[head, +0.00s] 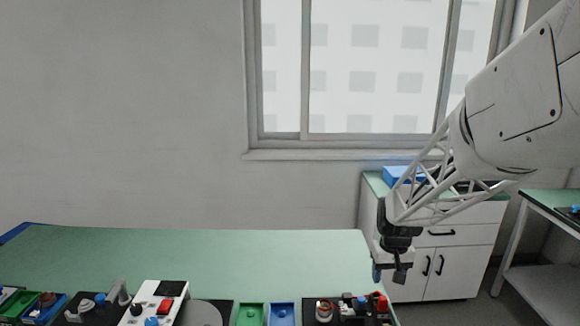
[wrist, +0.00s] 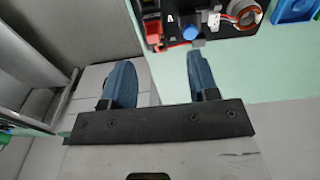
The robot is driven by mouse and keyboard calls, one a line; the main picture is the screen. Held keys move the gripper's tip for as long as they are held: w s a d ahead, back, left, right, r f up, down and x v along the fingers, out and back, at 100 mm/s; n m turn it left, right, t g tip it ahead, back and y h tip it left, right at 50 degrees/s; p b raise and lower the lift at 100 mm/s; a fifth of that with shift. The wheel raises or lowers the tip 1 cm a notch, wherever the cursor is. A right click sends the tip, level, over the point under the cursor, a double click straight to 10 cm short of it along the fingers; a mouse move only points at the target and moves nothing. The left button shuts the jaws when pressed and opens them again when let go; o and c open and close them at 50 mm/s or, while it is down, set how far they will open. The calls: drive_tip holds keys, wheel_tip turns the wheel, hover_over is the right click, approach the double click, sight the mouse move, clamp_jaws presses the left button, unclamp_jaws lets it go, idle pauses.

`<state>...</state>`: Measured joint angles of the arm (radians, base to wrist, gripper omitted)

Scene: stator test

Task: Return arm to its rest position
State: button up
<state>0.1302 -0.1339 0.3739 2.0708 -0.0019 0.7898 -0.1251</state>
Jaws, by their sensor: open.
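My gripper (head: 389,274) hangs from my white arm at the right of the head view, beside the right end of the green table (head: 200,255). It points down, and nothing shows between its fingers. In the wrist view my gripper (wrist: 158,82) has its two blue fingertips spread apart. The right finger is near the table's edge in the picture, and the left one is over the floor and the space beside the table. A black fixture (wrist: 228,25) with red, blue and copper-coloured parts lies on the table ahead of the fingers.
Along the table's front stand a white box with a red button (head: 160,304), a green tray (head: 250,314), a blue tray (head: 282,314) and the fixture (head: 350,308). A white cabinet (head: 452,262) and a side table (head: 545,290) stand at right. The table's back is clear.

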drive_tip(key=s+a+r, duration=0.2)
drive_tip(key=s+r, duration=0.2)
drive_tip(key=s, duration=0.5)
drive_tip(key=s+a+r+t, duration=0.1)
drive_tip(key=s+r, duration=0.3)
drive_tip(key=s, duration=0.6)
drive_tip(key=s+a+r+t, duration=0.1)
drive_tip(key=s+a+r, duration=0.3)
drive_tip(key=s, duration=0.5)
drive_tip(key=shift+s+r, duration=0.2)
drive_tip(key=shift+r, duration=0.05)
drive_tip(key=shift+a, duration=0.1)
idle(0.4)
